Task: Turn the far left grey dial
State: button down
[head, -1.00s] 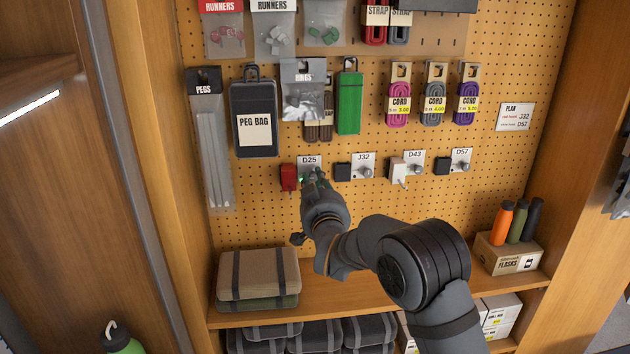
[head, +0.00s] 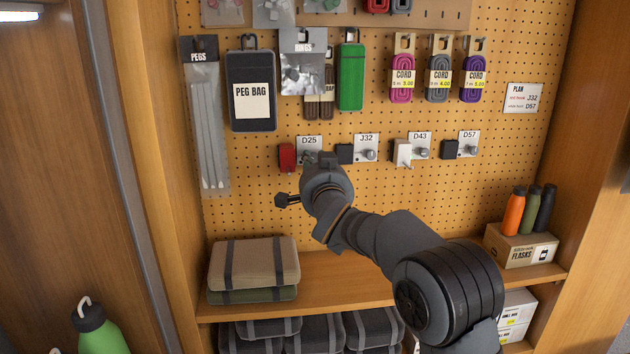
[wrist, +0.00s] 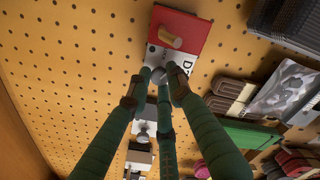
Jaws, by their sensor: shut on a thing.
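The far left grey dial (wrist: 158,75) sits on the white plate marked D25 (head: 309,142), beside a red block (head: 287,157). In the wrist view the green fingers of my gripper (wrist: 155,84) close around the small round dial, their tips touching or very near it. In the head view my gripper (head: 312,162) hides most of the dial. The red block also shows in the wrist view (wrist: 190,26), with a pale peg sticking out of it. Any turn of the dial cannot be read.
To the right are plates J32 (head: 367,143), D43 (head: 419,146) and D57 (head: 468,142), each with a grey dial and a block on its left. Hanging goods, such as the peg bag (head: 251,122), are above. Folded packs (head: 253,267) lie on the shelf below.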

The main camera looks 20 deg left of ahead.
jog(key=m+b, duration=0.1)
jog(key=m, duration=0.1)
jog(key=m+b, duration=0.1)
jog(key=m, duration=0.1)
jog(key=m+b, duration=0.1)
jog(key=b, duration=0.1)
jog(key=shift+w+d+r+m, duration=0.1)
jog(key=shift+d+r+m, duration=0.15)
jog(key=shift+m, duration=0.15)
jog(key=m+b, duration=0.2)
jog(key=m, duration=0.3)
jog(key=shift+d, duration=0.1)
jog(key=shift+r+m, duration=0.1)
jog(key=shift+m, duration=0.3)
jog(key=shift+w, duration=0.1)
jog(key=c, duration=1.8)
grip_release()
jog(key=shift+c, duration=0.2)
jog(key=shift+f, duration=0.3)
